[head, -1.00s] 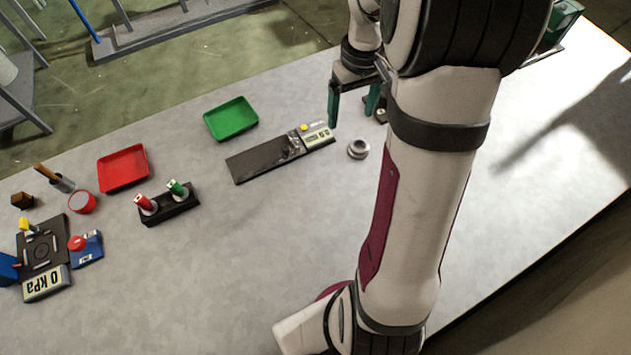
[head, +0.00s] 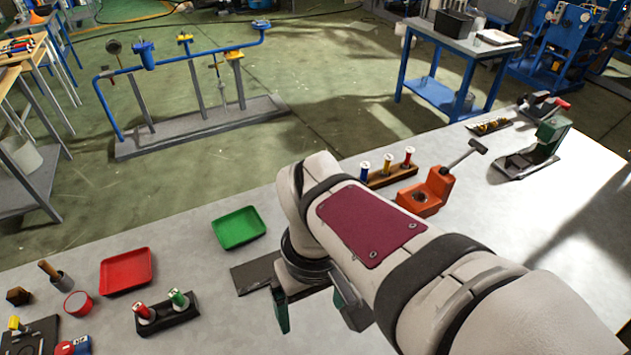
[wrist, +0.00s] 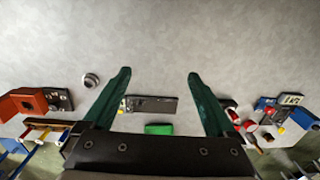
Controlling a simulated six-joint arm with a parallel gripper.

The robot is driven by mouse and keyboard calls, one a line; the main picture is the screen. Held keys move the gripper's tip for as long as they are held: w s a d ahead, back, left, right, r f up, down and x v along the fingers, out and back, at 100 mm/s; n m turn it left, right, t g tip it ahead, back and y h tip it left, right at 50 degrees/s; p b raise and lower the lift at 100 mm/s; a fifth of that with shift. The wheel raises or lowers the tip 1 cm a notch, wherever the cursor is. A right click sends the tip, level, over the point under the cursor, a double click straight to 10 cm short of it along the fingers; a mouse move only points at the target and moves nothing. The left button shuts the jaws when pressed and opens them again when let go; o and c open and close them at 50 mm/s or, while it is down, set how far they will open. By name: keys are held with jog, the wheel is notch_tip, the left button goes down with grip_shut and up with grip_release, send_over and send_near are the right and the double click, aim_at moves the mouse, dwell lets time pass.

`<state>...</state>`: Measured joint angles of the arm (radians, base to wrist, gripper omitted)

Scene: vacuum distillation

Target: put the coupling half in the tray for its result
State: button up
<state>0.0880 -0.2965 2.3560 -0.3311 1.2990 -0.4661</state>
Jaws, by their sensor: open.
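The coupling half (wrist: 91,80), a small round metal piece with a dark centre, stands on the bench at the left in the wrist view. In the head view my arm hides it. My gripper (head: 318,320) is open and empty above the bench; in the wrist view its green fingers (wrist: 159,75) are wide apart, with the coupling half outside them, beyond the left finger. The green tray (head: 239,228) and the red tray (head: 126,271) look empty in the head view. The green tray also shows in the wrist view (wrist: 159,129).
A dark gauge plate (head: 255,275) lies partly under my gripper. A black holder (head: 167,314) carries a red and a green marker. An orange block (head: 425,192) and a wooden rack (head: 392,176) stand beyond my arm. Bare bench fills the wrist view's upper part.

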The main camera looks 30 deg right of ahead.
jog(key=w+d+f+n+h, duration=0.2)
jog(key=w+d+f+n, duration=0.1)
jog(key=w+d+n, duration=0.5)
jog(key=w+d+f+n+h, duration=0.1)
jog(key=w+d+f+n, duration=0.2)
jog(key=w+d+n, duration=0.45)
jog(key=x, duration=0.5)
jog(key=d+x, duration=0.1)
jog(key=x, duration=1)
jog(key=shift+s+d, duration=0.2)
jog(key=shift+s, duration=0.2)
grip_shut()
